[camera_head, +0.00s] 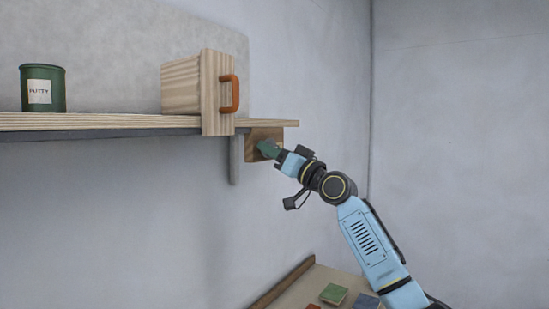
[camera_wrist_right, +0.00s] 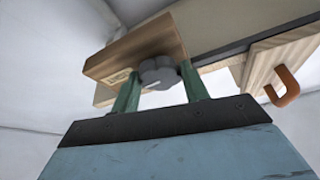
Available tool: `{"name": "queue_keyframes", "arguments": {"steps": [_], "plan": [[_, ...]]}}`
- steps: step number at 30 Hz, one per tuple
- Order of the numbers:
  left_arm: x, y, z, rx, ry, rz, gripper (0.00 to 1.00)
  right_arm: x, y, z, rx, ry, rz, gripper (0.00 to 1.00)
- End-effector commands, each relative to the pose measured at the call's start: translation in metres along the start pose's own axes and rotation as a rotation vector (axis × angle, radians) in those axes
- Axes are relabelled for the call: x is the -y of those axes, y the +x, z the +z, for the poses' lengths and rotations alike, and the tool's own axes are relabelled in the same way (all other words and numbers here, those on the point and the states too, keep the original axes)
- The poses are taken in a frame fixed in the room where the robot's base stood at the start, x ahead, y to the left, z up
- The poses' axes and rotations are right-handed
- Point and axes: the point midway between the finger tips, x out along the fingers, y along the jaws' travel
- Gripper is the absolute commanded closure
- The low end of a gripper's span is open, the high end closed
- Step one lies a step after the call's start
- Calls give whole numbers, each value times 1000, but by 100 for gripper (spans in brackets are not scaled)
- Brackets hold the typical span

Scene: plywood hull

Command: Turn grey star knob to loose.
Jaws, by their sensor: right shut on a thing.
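The grey star knob (camera_wrist_right: 158,73) sits on the face of a wooden block (camera_wrist_right: 125,50) in the right wrist view. The block (camera_head: 252,153) is under the right end of the shelf in the head view, where the knob is hidden behind my fingers. My right gripper (camera_head: 267,149) reaches up to it from the lower right. Its green fingers (camera_wrist_right: 160,84) stand on either side of the knob and are shut on it. My left gripper is not in view.
A long wooden shelf (camera_head: 95,122) runs along the wall, with a green putty tin (camera_head: 43,98) and a wooden box with an orange handle (camera_head: 230,93) on it. Below lies a tray-like surface (camera_head: 300,288) with a green block (camera_head: 333,293). The air left of my arm is clear.

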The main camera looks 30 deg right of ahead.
Motion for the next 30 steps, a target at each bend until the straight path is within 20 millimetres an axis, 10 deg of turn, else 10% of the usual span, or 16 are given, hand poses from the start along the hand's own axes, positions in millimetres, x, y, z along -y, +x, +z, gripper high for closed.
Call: {"name": "queue_keyframes", "arguments": {"steps": [15, 30], "plan": [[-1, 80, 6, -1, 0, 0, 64, -3, -1, 3, -4, -332, -141, 78], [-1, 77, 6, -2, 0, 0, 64, -4, 2, -4, -1, -771, -324, 78]]}}
